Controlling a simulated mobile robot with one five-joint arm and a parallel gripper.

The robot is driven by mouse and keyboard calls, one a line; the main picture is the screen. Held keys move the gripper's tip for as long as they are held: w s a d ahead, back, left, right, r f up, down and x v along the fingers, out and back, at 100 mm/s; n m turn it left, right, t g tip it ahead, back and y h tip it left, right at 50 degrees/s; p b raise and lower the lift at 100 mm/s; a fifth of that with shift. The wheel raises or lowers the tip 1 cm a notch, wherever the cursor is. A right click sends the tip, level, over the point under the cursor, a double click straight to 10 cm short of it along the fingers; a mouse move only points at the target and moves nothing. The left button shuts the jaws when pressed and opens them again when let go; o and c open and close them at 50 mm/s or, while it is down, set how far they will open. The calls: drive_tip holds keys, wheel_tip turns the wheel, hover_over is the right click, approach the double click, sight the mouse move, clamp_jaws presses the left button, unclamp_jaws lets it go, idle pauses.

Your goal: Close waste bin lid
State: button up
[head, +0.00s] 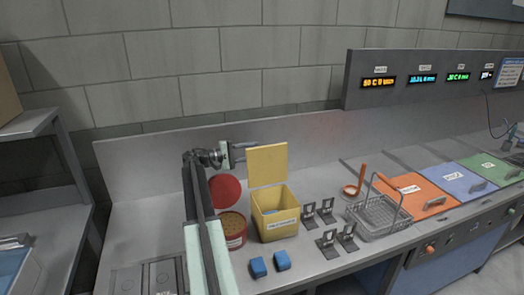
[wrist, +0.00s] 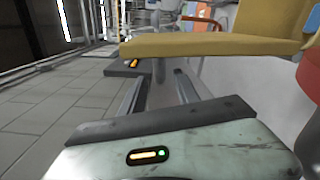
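A square yellow bin (head: 275,222) with a white label stands on the steel counter, and I cannot read the label. Its yellow lid (head: 267,165) stands open, upright at the bin's back edge. The lid also shows close up in the wrist view (wrist: 215,44), across the upper part. My gripper (head: 246,152) is at the upper left of the lid, near its back edge. In the wrist view my gripper's two fingers (wrist: 160,82) are apart with nothing between them. Whether a finger touches the lid I cannot tell.
A round red tub (head: 232,232) with a raised red lid (head: 225,190) stands left of the bin. The grey back wall (head: 300,140) rises behind.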

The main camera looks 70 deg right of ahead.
sight(262, 149)
drive_tip(key=x, duration=0.4)
drive_tip(key=shift+s+d, duration=0.25)
drive_tip(key=shift+s, duration=0.05)
clamp_jaws()
